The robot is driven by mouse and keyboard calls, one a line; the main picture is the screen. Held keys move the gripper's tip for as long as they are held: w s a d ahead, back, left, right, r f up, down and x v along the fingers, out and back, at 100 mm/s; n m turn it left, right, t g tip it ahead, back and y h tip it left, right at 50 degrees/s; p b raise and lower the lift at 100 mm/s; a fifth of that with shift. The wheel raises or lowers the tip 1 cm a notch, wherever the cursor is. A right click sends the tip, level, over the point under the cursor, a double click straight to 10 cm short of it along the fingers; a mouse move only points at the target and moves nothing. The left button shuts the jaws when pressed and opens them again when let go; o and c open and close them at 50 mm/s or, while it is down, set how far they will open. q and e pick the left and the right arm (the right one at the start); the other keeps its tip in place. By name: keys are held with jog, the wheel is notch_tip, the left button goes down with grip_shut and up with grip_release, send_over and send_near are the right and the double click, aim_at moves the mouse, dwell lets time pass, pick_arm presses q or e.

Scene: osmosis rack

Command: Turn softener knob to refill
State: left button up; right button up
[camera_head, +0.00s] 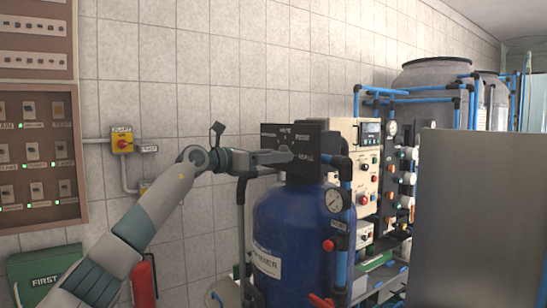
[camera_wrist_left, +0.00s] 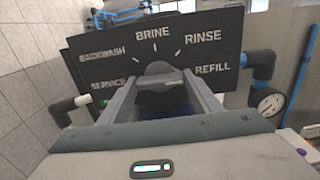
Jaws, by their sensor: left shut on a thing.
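The softener's black dial panel (camera_head: 318,139) stands on top of a blue tank (camera_head: 297,240) in the head view. In the left wrist view the panel (camera_wrist_left: 211,55) bears the labels BACKWASH, BRINE, RINSE, SERVICE and REFILL. My left gripper (camera_head: 287,156) reaches the panel's face from the left. In the wrist view its two fingers (camera_wrist_left: 162,85) are shut on the dark softener knob (camera_wrist_left: 157,69) at the dial's middle. The fingers cover most of the knob, and I cannot tell which label it points to. My right gripper is not in view.
A pressure gauge (camera_head: 334,200) and blue pipes stand right of the panel. A control box (camera_head: 362,165) is behind it. A large grey panel (camera_head: 480,220) fills the right side. A yellow switch box (camera_head: 123,140) is on the tiled wall, left of my arm.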

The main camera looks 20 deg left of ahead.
pick_arm(q)
jog(key=o, duration=1.1)
jog(key=shift+b+v, duration=3.55)
jog(key=shift+v, duration=5.15)
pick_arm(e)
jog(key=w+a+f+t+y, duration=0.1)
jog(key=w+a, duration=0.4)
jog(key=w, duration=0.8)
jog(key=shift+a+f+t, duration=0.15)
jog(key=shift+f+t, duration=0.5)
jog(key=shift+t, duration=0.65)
pick_arm(q)
jog(key=shift+f, duration=0.1)
